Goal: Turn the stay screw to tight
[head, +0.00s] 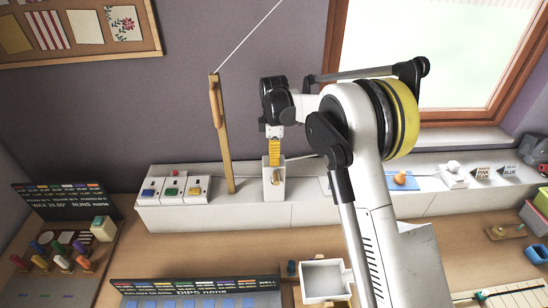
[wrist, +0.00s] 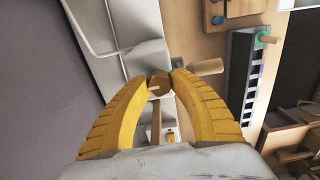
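My gripper (wrist: 161,74) has two yellow ribbed fingers that curve in until their tips are close together. Between the tips in the wrist view is a small brown wooden piece (wrist: 159,85), which looks like the stay screw; no gap shows beside it. In the head view my gripper (head: 276,158) points down at the top of a narrow white block (head: 272,188) on the ledge, and the piece it holds is hidden there. A light wooden peg (wrist: 207,67) sticks out beside the right fingertip. A tight mark cannot be made out.
A wooden post (head: 226,150) with a cord stands left of the block. Several coloured switches (head: 173,187) sit farther left on the white ledge (head: 225,217). An orange knob (head: 401,178) is to the right. A white square dish (head: 323,279) stands on the table in front.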

